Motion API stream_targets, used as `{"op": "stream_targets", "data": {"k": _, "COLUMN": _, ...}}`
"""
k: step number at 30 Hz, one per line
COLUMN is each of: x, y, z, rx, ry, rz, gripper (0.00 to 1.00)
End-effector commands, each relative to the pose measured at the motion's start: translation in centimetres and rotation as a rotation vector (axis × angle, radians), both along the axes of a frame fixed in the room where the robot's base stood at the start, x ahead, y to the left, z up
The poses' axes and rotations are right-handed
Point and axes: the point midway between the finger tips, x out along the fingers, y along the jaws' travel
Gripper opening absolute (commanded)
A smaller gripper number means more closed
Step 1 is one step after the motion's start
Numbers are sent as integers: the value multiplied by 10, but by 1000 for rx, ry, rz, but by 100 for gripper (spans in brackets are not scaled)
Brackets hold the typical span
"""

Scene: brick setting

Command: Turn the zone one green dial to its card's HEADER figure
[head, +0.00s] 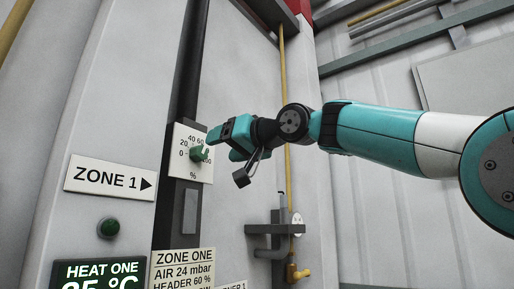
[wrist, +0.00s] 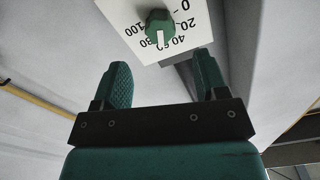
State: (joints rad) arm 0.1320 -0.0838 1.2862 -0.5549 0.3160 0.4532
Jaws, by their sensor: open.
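The green dial (head: 198,154) is on a white scale plate (head: 180,172) marked in percent on the wall panel. In the wrist view the dial (wrist: 160,22) shows upside down at the top, with its white mark pointing down toward the middle of the scale; the exact reading is hard to tell. The zone one card (head: 183,270) at the bottom of the head view reads AIR 24 mbar and HEADER 60 %. My gripper (wrist: 162,68) is open and empty, its fingers pointing at the dial but apart from it. In the head view my gripper (head: 221,144) is just right of the dial.
A grey pipe fitting (head: 274,230) and a yellow pipe (head: 283,90) are below and behind my arm. The space before the dial looks clear.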

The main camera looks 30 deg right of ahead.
Motion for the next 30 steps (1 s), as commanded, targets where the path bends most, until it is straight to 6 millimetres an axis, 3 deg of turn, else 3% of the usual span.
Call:
{"op": "stream_targets", "data": {"k": 6, "x": -51, "y": -24, "z": -2, "rx": -2, "ry": -3, "rz": -10, "gripper": 67}}
{"op": "stream_targets", "data": {"k": 12, "x": -77, "y": -34, "z": 0, "rx": -2, "ry": -1, "rz": -5, "gripper": 67}}
{"op": "stream_targets", "data": {"k": 18, "x": -87, "y": -36, "z": 0, "rx": -1, "ry": 0, "rz": -2, "gripper": 67}}
{"op": "stream_targets", "data": {"k": 30, "x": -88, "y": -36, "z": 0, "rx": 0, "ry": 1, "rz": 0, "gripper": 67}}
